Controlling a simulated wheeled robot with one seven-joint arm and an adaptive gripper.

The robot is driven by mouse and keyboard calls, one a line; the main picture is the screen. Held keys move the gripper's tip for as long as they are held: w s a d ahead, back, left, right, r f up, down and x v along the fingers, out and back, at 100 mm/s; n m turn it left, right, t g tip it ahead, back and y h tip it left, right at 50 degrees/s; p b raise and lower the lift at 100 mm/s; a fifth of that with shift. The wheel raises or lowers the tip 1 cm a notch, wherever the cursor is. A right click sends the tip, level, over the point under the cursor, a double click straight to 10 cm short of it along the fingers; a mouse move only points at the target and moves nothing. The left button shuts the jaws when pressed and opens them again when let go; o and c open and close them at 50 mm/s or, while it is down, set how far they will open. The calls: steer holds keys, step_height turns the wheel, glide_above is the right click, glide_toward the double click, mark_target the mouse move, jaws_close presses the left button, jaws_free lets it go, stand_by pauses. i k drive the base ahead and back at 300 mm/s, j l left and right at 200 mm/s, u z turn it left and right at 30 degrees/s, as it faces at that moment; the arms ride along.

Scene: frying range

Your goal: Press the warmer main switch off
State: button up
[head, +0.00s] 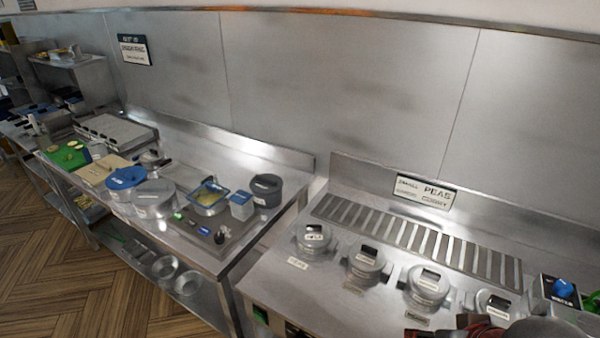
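The unit on the right looks like the warmer (375,300), a steel counter with several round lidded pots set in its top. A green part (260,315) shows on its front edge at the lower left, with a dark panel beside it. A small box with a blue knob (563,288) stands at the right end. I cannot tell which of these, if either, is the main switch. A dark and reddish part, probably my gripper (465,330), shows at the bottom right edge, in front of the pots. It is mostly cut off, so its fingers cannot be judged.
A steel table (225,258) on the left holds tubs, a blue basket and cutting boards. A gap separates it from the right unit. Wooden floor (60,290) lies clear at lower left.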

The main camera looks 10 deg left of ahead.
mark_target(260, 316)
steer(key=i+j+u, duration=0.1)
steer(key=u, duration=1.1)
